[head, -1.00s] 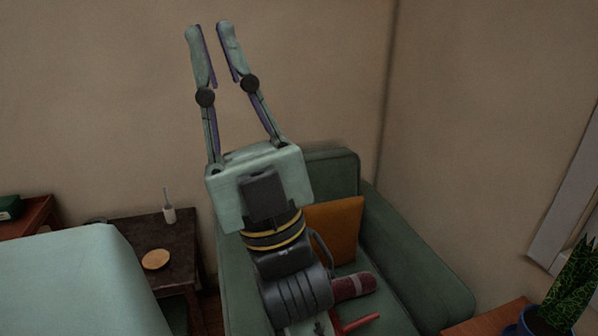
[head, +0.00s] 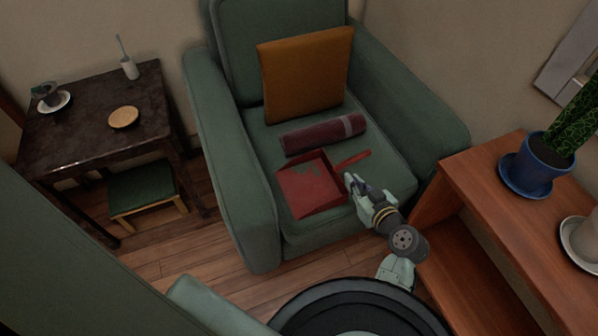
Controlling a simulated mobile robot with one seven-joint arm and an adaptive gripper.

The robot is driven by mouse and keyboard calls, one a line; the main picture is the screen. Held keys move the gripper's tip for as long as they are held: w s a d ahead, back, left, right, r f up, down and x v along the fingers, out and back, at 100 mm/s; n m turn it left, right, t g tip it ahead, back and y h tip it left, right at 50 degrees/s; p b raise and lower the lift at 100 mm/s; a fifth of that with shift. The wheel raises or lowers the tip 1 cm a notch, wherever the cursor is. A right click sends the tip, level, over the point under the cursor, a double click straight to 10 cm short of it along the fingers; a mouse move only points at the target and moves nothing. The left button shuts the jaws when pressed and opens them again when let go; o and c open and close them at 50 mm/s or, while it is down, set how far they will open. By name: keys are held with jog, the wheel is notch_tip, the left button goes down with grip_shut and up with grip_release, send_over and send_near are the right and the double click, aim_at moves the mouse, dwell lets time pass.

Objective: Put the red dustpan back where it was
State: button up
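The red dustpan (head: 308,190) lies on the seat of the green armchair (head: 232,170), its pan toward the front edge and its handle (head: 353,159) pointing to the upper right. My gripper (head: 350,180) is low over the seat at the right edge of the pan, just below the handle in the picture. Its fingers are small and partly hidden by the gripper body, so I cannot tell whether they are open or whether they touch the dustpan.
A dark red roll (head: 312,137) lies behind the dustpan, and an orange cushion (head: 306,75) leans on the backrest. A wooden shelf (head: 490,205) with a blue plant pot (head: 538,165) stands at right. A dark side table (head: 75,135) and a green stool (head: 146,190) stand at left.

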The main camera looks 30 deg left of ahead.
aim_at(340, 179)
jog(key=shift+g, duration=0.3)
jog(key=f, duration=0.1)
jog(key=w+a+f+p, duration=0.1)
jog(key=f, duration=0.1)
jog(key=w+a+f, duration=0.1)
jog(key=f, duration=0.1)
jog(key=shift+a+f, duration=0.15)
jog(key=shift+a, duration=0.1)
jog(key=shift+f+p+x, duration=0.2)
jog(key=shift+p+x, duration=0.65)
jog(key=shift+x, duration=1.35)
jog(key=shift+d, duration=0.1)
grip_shut()
jog(key=shift+r, duration=0.2)
